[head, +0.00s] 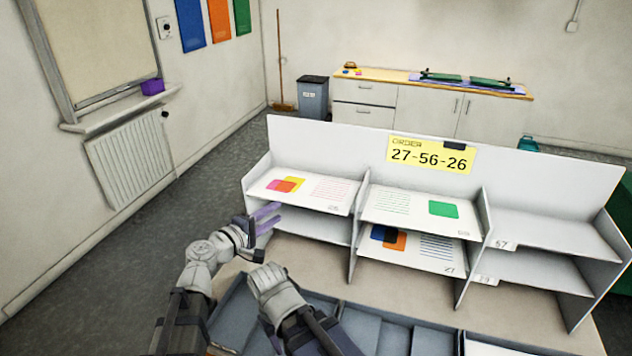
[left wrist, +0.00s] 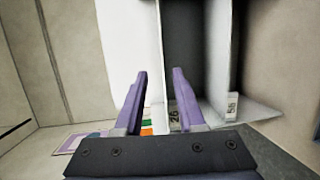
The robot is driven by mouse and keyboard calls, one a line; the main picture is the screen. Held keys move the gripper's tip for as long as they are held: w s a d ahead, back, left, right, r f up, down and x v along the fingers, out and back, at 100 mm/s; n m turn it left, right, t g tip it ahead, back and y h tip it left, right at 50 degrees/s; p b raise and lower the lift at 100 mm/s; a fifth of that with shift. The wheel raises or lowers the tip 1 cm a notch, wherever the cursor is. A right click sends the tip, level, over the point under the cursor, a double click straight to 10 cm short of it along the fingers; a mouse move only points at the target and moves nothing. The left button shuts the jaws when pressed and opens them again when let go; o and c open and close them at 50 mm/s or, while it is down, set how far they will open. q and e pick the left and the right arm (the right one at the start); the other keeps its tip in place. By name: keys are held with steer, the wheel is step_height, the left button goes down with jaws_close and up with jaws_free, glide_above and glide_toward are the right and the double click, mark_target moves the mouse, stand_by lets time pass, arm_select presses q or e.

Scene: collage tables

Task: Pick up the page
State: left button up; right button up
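A white page (head: 332,193) with pink, orange and yellow squares lies on the upper left shelf. A page (head: 400,207) with a green square lies on the upper middle shelf. A page (head: 398,255) with blue, black and orange squares lies on the lower middle shelf. My left gripper (head: 268,219) is open and empty at the left end of the shelf unit, just below the upper left shelf's front. In the left wrist view its purple fingers (left wrist: 161,100) stand apart, with small orange and green patches low between them. My right gripper is not identifiable.
The white shelf unit (head: 560,232) has vertical dividers. Its right shelves look empty. A yellow order sign (head: 431,155) reads 27-56-26. Grey trays (head: 390,333) line the table's front edge. Bare table (head: 300,258) shows between trays and shelves. One of my arm links is beside the left forearm.

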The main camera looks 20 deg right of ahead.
steer(key=shift+w+d+f, duration=0.2)
steer(key=shift+d, duration=0.05)
steer(key=shift+f+b, duration=0.1)
steer(key=shift+b, duration=0.25)
arm_select(q)
steer(key=x, duration=0.5)
steer(key=s+b+x, duration=0.1)
steer(key=x, duration=0.2)
steer(key=shift+w+d+f, duration=0.15)
steer(key=shift+d+f, duration=0.1)
steer(key=shift+d, duration=0.3)
arm_select(e)
steer(key=shift+f, duration=0.5)
arm_select(q)
jaws_close()
